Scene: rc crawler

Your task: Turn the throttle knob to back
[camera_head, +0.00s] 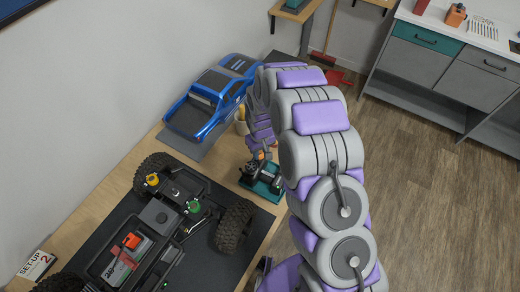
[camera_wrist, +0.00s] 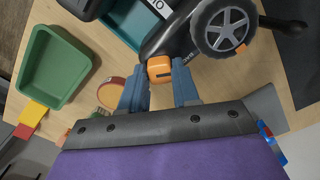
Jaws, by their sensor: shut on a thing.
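The throttle knob (camera_wrist: 160,69) is a small orange block on a black controller (camera_wrist: 178,38), which also carries a grey spoked wheel (camera_wrist: 225,28). My gripper (camera_wrist: 160,84) has its two blue-grey fingers on either side of the knob and is shut on it. In the head view my gripper (camera_head: 262,150) reaches down to the controller (camera_head: 264,174) at the right edge of the bench. The arm and fingers hide most of the knob there. I cannot read the knob's setting.
A green bin (camera_wrist: 52,68) and an orange-brown ring (camera_wrist: 109,94) lie left in the wrist view. The head view shows a blue truck body (camera_head: 208,97) behind and the open crawler chassis (camera_head: 160,225) at front left. A teal tray (camera_head: 268,192) lies under the controller.

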